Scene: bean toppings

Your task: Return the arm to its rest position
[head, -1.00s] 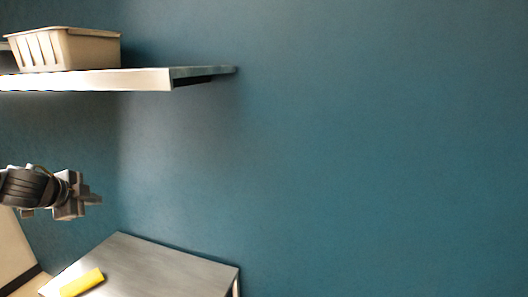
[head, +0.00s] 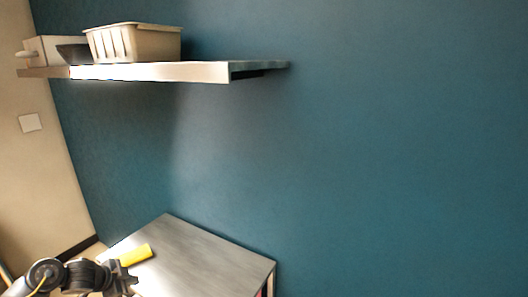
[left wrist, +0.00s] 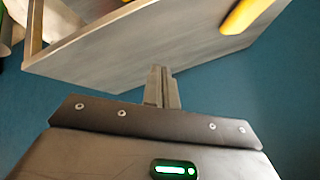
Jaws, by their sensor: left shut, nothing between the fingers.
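My left arm comes in at the lower left of the head view, with the left gripper (head: 128,280) low by the near left side of the grey table (head: 205,262). In the left wrist view the left gripper (left wrist: 162,88) shows its fingers together, with nothing between them. The table (left wrist: 140,55) shows beyond the fingers in that view. My right gripper is in neither view.
A yellow object (head: 136,255) lies on the table's left part and shows at the top right of the left wrist view (left wrist: 245,14). A wall shelf (head: 150,72) above holds a beige bin (head: 138,44). The table's right part is clear.

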